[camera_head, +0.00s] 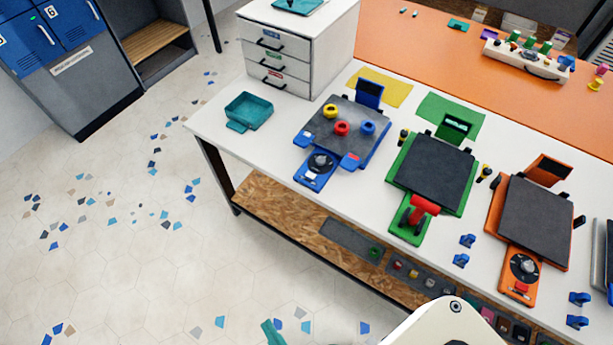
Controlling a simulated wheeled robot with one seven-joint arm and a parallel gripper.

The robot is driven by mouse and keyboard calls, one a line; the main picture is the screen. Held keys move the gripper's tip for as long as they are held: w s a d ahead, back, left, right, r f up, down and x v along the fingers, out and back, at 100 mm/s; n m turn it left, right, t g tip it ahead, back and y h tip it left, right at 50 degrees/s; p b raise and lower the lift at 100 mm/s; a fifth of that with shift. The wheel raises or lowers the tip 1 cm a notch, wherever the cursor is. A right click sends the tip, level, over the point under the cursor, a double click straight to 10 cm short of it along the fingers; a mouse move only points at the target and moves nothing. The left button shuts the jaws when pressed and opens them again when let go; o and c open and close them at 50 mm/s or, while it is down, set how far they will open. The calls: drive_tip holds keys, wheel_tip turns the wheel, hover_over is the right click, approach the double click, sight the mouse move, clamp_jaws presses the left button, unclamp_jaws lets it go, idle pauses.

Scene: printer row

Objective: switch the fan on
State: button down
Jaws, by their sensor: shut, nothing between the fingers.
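No fan can be told for certain in this view. Three printer-like units stand on the white table. The blue unit (379,152) has a dial (320,162) on its front tab and red, yellow and blue rings on its plate. My gripper is not clearly in view; a pale part of my arm shows at the bottom edge.
A teal tray (249,110) and a white drawer unit (278,58) stand at the table's left end. Small blue clips (467,240) lie between the green and orange units. A wooden shelf (272,205) runs below. The tiled floor at left is clear.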

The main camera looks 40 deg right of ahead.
drive_tip(key=w+d+f+m+g+h, duration=0.1)
drive_tip(key=w+d+f+g+h, duration=0.15)
drive_tip(key=w+d, duration=0.55)
drive_tip(key=w+d+f+m+g+h, duration=0.1)
drive_tip(key=w+d+f+h, duration=0.2)
drive_tip(key=w, duration=0.9)
drive_tip(key=w+d+r+m+g+h, duration=0.1)
drive_tip(key=d+r+m+g, duration=0.3)
drive_tip(key=r, duration=0.4)
drive_tip(key=w+d+r+m+g+h, duration=0.2)
drive_tip(key=w+d+r+m+g, duration=0.2)
drive_tip(key=d+r+m, duration=0.3)
drive_tip(key=shift+w+d+r+m, duration=0.3)
drive_tip(key=shift+d+r, duration=0.3)
drive_tip(key=shift+d, duration=0.2)
drive_tip(key=shift+d+f+g, duration=0.1)
drive_tip(key=shift+d+g, duration=0.05)
drive_tip(key=shift+g, duration=0.1)
